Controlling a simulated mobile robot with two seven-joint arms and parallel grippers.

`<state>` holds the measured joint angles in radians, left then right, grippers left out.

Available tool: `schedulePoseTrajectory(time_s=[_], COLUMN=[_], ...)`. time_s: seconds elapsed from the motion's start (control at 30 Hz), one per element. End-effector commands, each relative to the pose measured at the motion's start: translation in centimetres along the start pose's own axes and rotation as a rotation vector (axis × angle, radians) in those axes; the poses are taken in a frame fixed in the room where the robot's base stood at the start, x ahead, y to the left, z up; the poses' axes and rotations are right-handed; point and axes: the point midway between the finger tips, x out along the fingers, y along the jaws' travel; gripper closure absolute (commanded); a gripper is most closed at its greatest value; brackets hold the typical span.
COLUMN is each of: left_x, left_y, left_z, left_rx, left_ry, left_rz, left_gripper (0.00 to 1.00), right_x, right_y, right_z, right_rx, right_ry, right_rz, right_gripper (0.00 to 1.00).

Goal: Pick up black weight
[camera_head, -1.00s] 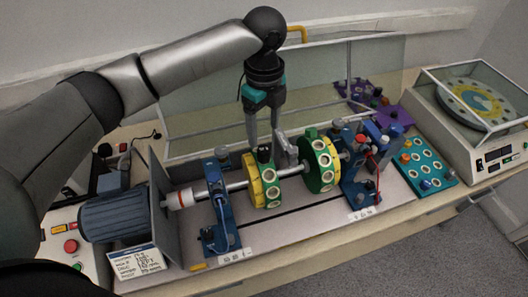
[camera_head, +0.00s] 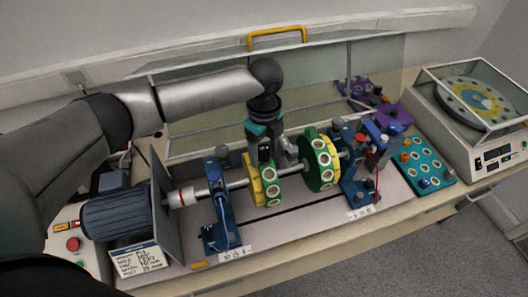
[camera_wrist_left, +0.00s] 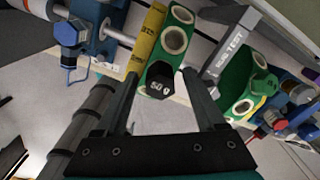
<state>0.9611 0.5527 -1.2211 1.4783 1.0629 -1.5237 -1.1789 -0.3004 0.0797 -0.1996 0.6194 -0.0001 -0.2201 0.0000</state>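The black weight (camera_wrist_left: 160,82), marked "50", sits on the rim of the left green-and-yellow disc (camera_wrist_left: 168,42) in the left wrist view. In the head view its dark top (camera_head: 265,153) shows at the top of that disc (camera_head: 265,187), partly hidden by my gripper. My left gripper (camera_wrist_left: 158,74) is open, with one finger on each side of the weight in the wrist view. I cannot tell whether the fingers touch it. In the head view the gripper (camera_head: 264,150) points down at the disc top. My right gripper is not in view.
A second green disc (camera_head: 320,168) stands to the right on the same shaft, with a grey bar (camera_wrist_left: 238,50) between. Blue bearing stands (camera_head: 218,200) flank the discs. A clear guard is behind.

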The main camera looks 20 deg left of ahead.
Motion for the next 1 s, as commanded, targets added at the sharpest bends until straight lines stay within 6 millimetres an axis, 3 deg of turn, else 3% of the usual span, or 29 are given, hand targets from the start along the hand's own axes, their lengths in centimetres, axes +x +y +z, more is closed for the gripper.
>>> schedulePoseTrajectory(time_s=[0.07,0.6,1.0], left_x=[-0.03,-0.07,-0.15], left_y=[0.0,0.0,-0.02], left_z=[0.0,0.03,0.04], left_rx=[0.0,0.0,-0.001], left_ry=[0.0,0.0,0.0], left_rz=[0.0,0.0,-0.001], left_gripper=[0.39,0.99,1.0], right_x=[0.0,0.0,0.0], right_y=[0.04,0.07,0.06], right_z=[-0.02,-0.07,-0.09], right_rx=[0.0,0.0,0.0], right_ry=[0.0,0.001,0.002], right_rz=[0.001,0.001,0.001], right_gripper=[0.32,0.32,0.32])
